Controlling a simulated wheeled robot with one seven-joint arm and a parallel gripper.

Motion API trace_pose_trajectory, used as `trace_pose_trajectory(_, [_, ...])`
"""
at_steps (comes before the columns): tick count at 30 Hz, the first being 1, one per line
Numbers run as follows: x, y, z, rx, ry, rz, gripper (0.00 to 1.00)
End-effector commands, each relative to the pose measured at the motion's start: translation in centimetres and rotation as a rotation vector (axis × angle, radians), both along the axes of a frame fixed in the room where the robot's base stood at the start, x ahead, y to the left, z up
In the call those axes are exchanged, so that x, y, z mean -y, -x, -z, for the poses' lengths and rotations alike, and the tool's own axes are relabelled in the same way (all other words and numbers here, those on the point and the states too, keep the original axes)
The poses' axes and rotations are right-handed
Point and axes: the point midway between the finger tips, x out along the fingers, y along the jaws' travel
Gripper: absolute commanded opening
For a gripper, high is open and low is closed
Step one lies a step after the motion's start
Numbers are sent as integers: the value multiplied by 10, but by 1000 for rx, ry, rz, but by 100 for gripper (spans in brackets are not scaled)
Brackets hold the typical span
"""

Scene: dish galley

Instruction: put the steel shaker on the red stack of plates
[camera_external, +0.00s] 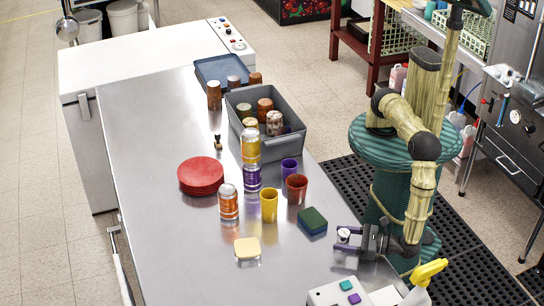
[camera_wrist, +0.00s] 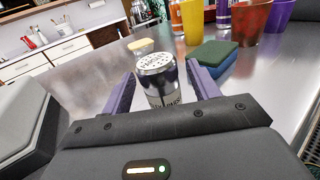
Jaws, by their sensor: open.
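The steel shaker (camera_wrist: 158,82), with a domed, holed top and dark lettering on its side, stands upright on the steel counter between my gripper's (camera_wrist: 160,90) purple fingers. Small gaps seem to show on both sides of it. In the external view the shaker (camera_external: 343,235) is small at the counter's right edge, with my gripper (camera_external: 350,242) around it and hiding its lower part. My gripper is open. The red stack of plates (camera_external: 201,176) lies on the counter to the upper left, with a bare flat top.
A yellow-topped block (camera_external: 247,248) lies left. A grey bin (camera_external: 297,143) holds jars.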

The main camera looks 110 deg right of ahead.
Motion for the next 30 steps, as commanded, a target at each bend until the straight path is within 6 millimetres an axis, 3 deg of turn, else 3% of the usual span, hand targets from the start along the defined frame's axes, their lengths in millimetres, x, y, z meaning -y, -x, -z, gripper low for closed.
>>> trace_pose_trajectory(17, [3,-4,1,-1,-1,-1,61])
trace_pose_trajectory(25, [3,-4,1,-1,-1,-1,12])
trace_pose_trajectory(30, [3,-4,0,-1,-1,-1,8])
